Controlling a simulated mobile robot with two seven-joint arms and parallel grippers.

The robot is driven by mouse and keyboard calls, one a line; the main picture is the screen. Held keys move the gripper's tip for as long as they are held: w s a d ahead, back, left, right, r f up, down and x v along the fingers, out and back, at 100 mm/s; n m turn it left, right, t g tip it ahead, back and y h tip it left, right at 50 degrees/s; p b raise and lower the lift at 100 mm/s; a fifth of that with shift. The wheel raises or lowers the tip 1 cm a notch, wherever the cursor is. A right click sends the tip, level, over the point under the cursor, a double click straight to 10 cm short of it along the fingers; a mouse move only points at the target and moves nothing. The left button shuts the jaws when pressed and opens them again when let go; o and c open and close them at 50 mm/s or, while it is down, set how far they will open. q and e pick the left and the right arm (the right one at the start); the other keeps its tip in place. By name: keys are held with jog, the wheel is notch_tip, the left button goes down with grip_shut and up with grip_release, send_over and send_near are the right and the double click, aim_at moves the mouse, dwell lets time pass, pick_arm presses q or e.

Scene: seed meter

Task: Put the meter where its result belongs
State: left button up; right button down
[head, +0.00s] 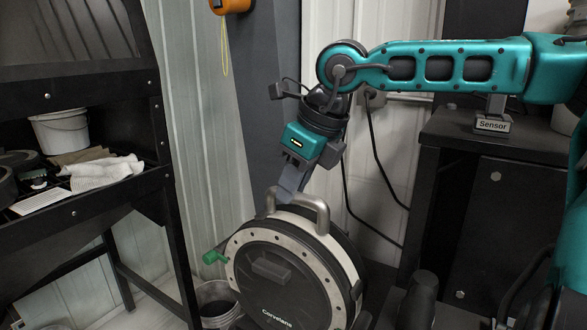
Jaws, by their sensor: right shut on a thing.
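The seed meter (272,268) is a large round black disc with a pale studded rim and the word "Corvelens" on its face. It stands upright at the lower middle of the head view. A grey handle (322,213) arches over its top, and a green crank (214,257) sticks out at its left. My right gripper (284,201) reaches down from above and is shut on the handle. The meter's bottom is cut off by the picture edge, so I cannot tell what it rests on. My left gripper is not in view.
A black shelf (85,222) at left holds a white bucket (60,130) and cloths (103,170). A bucket (214,300) stands on the floor left of the meter. At right, a dark cabinet (515,190) bears a "Sensor" sign (492,124). Cables hang on the wall behind.

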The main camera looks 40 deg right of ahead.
aim_at(293, 219)
notch_tip(293, 219, down, 4)
jog(key=shift+w+f+b, duration=0.1)
jog(key=shift+w+b, duration=0.05)
jog(key=shift+b, duration=0.2)
jog(key=shift+f, duration=0.5)
jog(key=c, duration=1.4)
grip_release()
jog(key=shift+s+f, duration=0.2)
jog(key=shift+f, duration=0.05)
jog(key=o, duration=0.4)
